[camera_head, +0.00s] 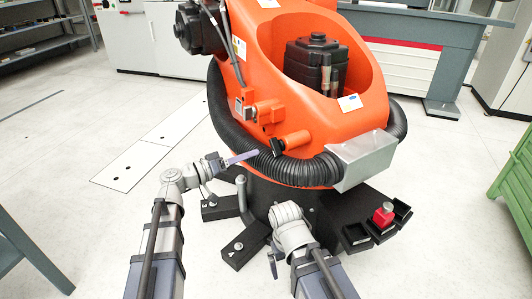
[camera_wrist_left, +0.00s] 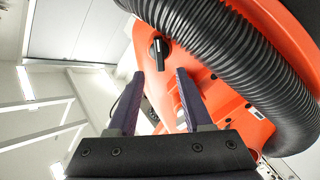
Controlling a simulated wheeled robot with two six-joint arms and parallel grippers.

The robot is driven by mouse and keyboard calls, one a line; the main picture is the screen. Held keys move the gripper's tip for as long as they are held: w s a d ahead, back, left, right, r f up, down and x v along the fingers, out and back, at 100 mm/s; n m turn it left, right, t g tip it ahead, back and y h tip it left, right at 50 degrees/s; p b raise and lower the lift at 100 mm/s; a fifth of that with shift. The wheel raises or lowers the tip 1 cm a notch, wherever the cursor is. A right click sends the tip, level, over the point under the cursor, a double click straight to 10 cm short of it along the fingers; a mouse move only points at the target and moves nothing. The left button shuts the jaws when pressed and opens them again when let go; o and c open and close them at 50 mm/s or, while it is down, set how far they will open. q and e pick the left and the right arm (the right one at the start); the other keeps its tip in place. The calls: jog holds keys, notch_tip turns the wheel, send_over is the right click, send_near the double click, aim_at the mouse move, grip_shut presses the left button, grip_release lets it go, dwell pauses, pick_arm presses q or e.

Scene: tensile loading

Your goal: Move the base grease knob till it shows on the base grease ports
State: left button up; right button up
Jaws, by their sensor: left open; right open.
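The base grease knob, a black knob with a bar-like handle, shows on the orange robot base in the head view (camera_head: 277,146) and between my fingers in the left wrist view (camera_wrist_left: 160,52). Which fittings are the base grease ports, I cannot tell; orange block-like fittings (camera_head: 262,112) sit above the knob. My left gripper (camera_head: 246,157) is open and empty, just left of the knob and apart from it. Its spread fingers (camera_wrist_left: 160,74) frame the knob in the wrist view. My right gripper (camera_head: 273,265) is low in front of the black pedestal, open, its fingers small and partly hidden.
A thick black corrugated hose (camera_head: 222,115) wraps the orange base close to my left gripper. A grey metal box (camera_head: 364,158) juts out at the right. Black trays (camera_head: 356,237), one with a red item (camera_head: 384,214), stand at the pedestal's right.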

aim_at(272, 147)
pick_arm(q)
jog(key=shift+x, duration=3.95)
jog(key=shift+c, duration=0.2)
grip_shut()
